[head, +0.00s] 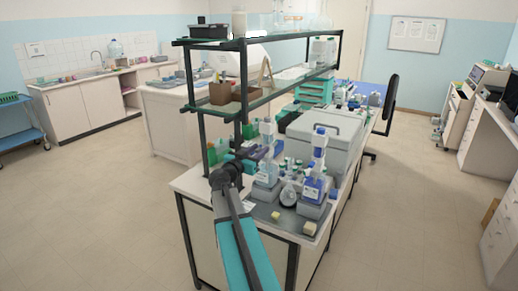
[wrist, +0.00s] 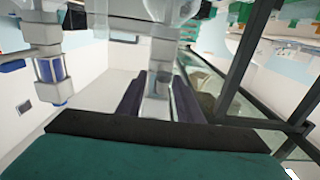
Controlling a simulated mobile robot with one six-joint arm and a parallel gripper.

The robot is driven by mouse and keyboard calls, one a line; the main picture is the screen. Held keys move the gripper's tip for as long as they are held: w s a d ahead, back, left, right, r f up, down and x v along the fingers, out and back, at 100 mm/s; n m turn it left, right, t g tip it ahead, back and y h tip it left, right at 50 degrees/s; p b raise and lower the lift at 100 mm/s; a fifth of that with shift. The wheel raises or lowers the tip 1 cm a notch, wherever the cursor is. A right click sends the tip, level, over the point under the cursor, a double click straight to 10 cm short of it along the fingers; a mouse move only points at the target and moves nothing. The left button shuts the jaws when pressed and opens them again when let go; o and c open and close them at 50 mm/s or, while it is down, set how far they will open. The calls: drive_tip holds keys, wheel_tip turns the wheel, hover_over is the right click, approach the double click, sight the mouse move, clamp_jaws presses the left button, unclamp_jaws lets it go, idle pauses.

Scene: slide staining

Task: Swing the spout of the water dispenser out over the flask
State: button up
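Two bottle-top dispensers stand near the bench's front end in the head view: one with a pale bottle (head: 266,172) and one with a blue-labelled bottle (head: 313,187). I cannot tell by label which holds water. A small rounded clear vessel (head: 288,193), apparently the flask, stands between them. My gripper (head: 264,153) is at the top of the left dispenser. In the wrist view my gripper (wrist: 158,100) has its dark fingers apart, with a pale upright dispenser part (wrist: 156,75) showing between them. I cannot tell whether they touch it. The spout is not clear in either view.
A shelf frame with a dark post (head: 241,85) rises close to my arm; its bars also show at right in the wrist view (wrist: 250,60). A large grey box (head: 325,140) stands behind the dispensers. Small pale blocks (head: 309,228) lie at the bench's front.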

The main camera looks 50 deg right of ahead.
drive_tip(key=shift+d, duration=0.15)
clamp_jaws()
